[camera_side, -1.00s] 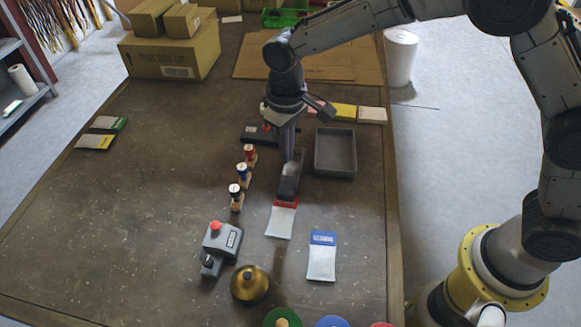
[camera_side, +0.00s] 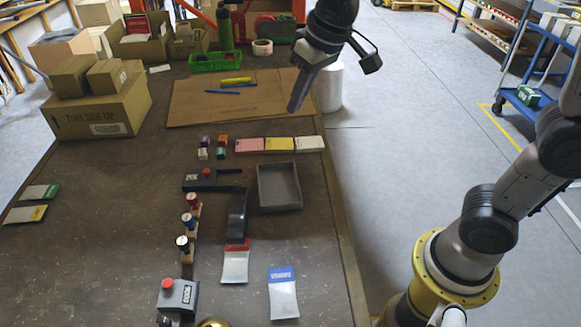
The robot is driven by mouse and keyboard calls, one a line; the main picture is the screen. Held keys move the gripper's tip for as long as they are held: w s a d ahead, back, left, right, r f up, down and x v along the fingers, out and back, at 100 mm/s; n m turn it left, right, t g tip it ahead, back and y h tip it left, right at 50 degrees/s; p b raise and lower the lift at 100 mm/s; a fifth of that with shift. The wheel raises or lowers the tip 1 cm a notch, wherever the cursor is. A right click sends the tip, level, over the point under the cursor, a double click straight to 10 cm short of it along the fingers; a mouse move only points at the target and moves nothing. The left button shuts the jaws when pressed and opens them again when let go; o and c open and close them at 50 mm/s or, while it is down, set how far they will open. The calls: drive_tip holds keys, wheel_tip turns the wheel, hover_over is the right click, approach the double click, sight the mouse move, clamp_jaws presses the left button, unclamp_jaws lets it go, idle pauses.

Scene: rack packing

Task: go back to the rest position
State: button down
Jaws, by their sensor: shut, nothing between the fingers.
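My gripper (camera_side: 293,107) is raised in the upper middle of the side view, pointing down, shut and empty. It hangs in front of the cardboard sheet (camera_side: 200,108), clear of the things on the bench. The dark curved block (camera_side: 237,214) stands on the bench at the red top of a white packet (camera_side: 235,264), well below my gripper in the picture. A blue-topped packet (camera_side: 283,293) lies to the right of it.
An empty grey tray (camera_side: 279,187) sits near the bench's right edge. Pink, yellow and white pads (camera_side: 279,144) lie behind the tray. Cardboard boxes (camera_side: 98,105) and a green basket (camera_side: 215,62) are at the back.

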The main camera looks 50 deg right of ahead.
drive_tip(key=s+d+r+m+t, duration=0.1)
drive_tip(key=s+d, duration=0.2)
drive_tip(key=s, duration=0.2)
drive_tip(key=s+d+r+t, duration=0.1)
drive_tip(key=s+d, duration=0.2)
drive_tip(key=s, duration=0.3)
drive_tip(key=s+d+f, duration=0.1)
drive_tip(key=s+f, duration=0.5)
drive_tip(key=s, duration=0.2)
drive_tip(key=shift+s+n+h, duration=0.25)
drive_tip(key=shift+n+h, duration=0.05)
drive_tip(key=shift+h, duration=0.1)
